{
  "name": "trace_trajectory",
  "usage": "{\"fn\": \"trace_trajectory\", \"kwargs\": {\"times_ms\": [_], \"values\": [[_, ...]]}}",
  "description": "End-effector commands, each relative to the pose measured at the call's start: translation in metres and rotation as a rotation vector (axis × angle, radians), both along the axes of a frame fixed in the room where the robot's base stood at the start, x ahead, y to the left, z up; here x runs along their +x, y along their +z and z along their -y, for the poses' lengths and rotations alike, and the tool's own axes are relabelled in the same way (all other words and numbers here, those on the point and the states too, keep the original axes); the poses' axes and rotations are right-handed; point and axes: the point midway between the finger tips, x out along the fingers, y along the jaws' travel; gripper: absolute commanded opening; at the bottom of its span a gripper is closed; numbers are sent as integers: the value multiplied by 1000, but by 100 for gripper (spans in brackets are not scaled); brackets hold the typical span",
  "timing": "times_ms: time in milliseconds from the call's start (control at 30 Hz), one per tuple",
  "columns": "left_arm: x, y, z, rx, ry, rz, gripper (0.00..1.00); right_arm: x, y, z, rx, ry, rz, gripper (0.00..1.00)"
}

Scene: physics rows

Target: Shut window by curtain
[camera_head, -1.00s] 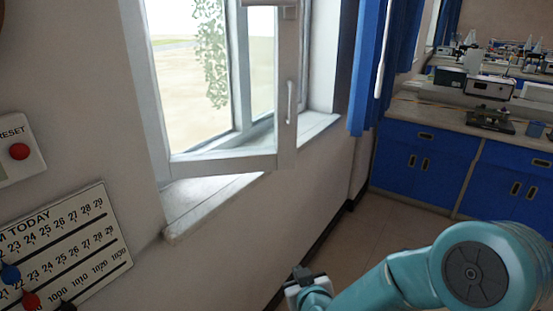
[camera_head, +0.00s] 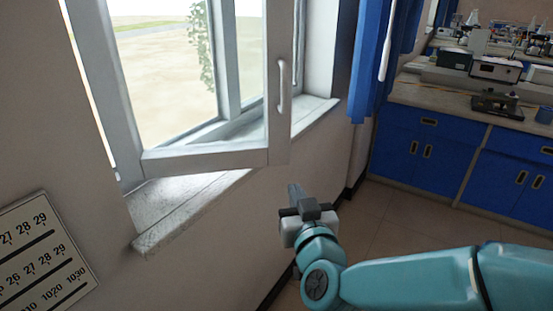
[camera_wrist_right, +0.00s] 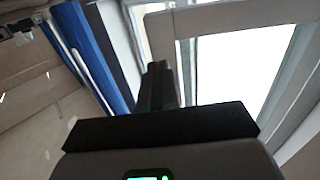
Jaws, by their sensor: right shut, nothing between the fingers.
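The window sash (camera_head: 205,158) has a white frame and stands open, swung into the room over the white sill (camera_head: 185,205). A white upright handle (camera_head: 283,88) is on its free edge, at the right. The blue curtain (camera_head: 372,60) hangs to the right of the window, and also shows in the right wrist view (camera_wrist_right: 85,50). My right gripper (camera_head: 294,190) is shut and empty, just below the sash's lower right corner, apart from the handle. In the right wrist view its dark fingers (camera_wrist_right: 157,85) point toward the window frame. My left gripper is not in view.
Blue cabinets (camera_head: 425,150) with a worktop (camera_head: 440,103) carrying lab equipment stand at the right. The floor (camera_head: 400,215) between wall and cabinets is clear.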

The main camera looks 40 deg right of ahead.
Motion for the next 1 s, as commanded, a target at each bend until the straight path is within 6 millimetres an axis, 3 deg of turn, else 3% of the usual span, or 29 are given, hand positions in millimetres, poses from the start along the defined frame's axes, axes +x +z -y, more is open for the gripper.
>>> {"fn": "trace_trajectory", "kwargs": {"times_ms": [167,500,600,1000], "values": [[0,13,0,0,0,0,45,2,8,-2,-6,1,6,0],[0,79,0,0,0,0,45,23,11,5,-1,7,3,0],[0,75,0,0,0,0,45,44,4,13,0,7,11,0],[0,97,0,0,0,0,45,117,4,45,1,10,11,0]]}}
